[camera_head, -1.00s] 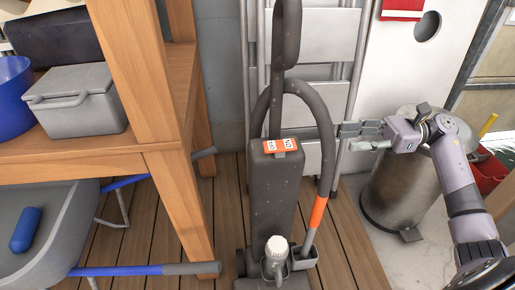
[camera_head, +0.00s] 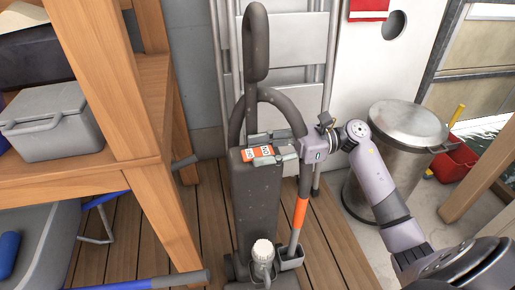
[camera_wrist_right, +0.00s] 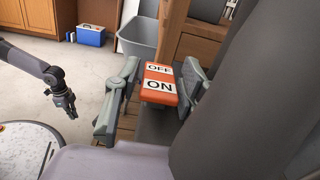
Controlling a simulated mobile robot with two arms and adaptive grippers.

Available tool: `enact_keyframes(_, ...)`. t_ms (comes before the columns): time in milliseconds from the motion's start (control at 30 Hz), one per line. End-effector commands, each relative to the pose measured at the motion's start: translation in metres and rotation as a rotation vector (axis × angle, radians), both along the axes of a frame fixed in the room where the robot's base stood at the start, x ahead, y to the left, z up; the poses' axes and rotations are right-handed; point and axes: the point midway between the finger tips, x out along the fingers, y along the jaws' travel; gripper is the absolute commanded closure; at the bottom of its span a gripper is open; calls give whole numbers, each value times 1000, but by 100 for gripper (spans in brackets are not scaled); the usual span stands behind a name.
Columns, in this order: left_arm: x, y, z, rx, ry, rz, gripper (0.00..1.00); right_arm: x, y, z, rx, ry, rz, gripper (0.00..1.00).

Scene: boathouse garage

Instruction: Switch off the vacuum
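The vacuum (camera_head: 256,205) stands upright on the plank floor, with a dark grey body, a looped hose and an orange-banded tube. Its orange rocker switch (camera_head: 258,154) is on top of the body, and the wrist view shows its OFF and ON labels (camera_wrist_right: 159,84). I cannot tell which side is pressed. My right gripper (camera_head: 272,145) is at the switch, coming from the right. Its fingers are spread on either side of the switch in the wrist view (camera_wrist_right: 156,92), holding nothing. My left gripper (camera_wrist_right: 65,104) hangs far off at the left of the wrist view, its opening unclear.
A wooden shelf (camera_head: 165,160) with a grey box (camera_head: 60,125) stands close left of the vacuum. A metal bin (camera_head: 400,150) and a red bucket (camera_head: 455,162) stand to the right. A ladder (camera_head: 290,60) leans behind. Blue-and-grey handles (camera_head: 150,283) stick out low at left.

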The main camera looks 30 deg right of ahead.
Motion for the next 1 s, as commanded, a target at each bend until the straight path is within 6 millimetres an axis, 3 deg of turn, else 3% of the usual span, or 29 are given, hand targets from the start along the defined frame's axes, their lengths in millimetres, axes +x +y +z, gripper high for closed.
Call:
enact_keyframes(133, -2, 0, -4, 0, 2, -1, 100, 3, 11, 0, 0, 0, 0, 63)
enact_keyframes(433, -3, 0, -5, 1, 3, -1, 100, 3, 13, 0, 0, 0, 0, 63)
enact_keyframes(1000, -3, 1, -5, 1, 3, 0, 100, 3, 12, 0, -1, 0, 0, 100)
